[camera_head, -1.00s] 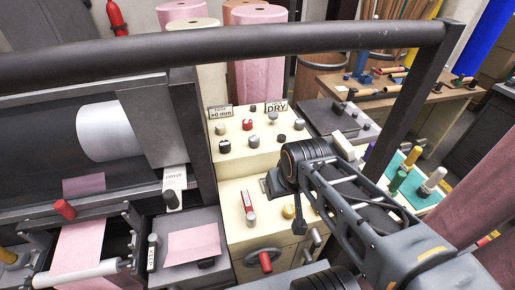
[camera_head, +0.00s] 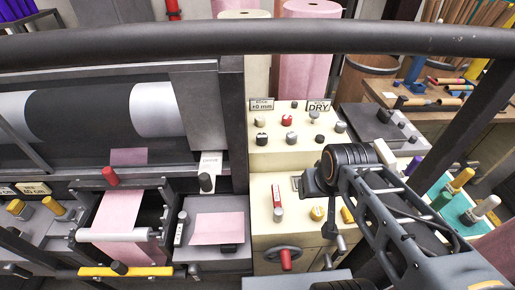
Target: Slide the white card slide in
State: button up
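A white card slide (camera_head: 210,162) with a dark knob (camera_head: 206,183) on its lower end stands out below the grey housing of the roller machine, left of the cream control panel. It carries small dark lettering that I cannot read surely. My arm comes in from the lower right, and its black joint (camera_head: 345,165) is in front of the cream panel, to the right of the card and apart from it. My gripper does not show in this view.
The cream panel (camera_head: 262,215) has several knobs, a red handle (camera_head: 278,205) and a handwheel (camera_head: 284,256). A grey box with a pink sheet (camera_head: 218,228) sits below the card. A dark bar (camera_head: 230,44) crosses the top. A yellow bar (camera_head: 125,271) lies at lower left.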

aim_at(210, 166)
jog(key=k, duration=1.3)
jog(key=u, duration=0.85)
jog(key=i, duration=0.95)
jog(key=u, duration=0.15)
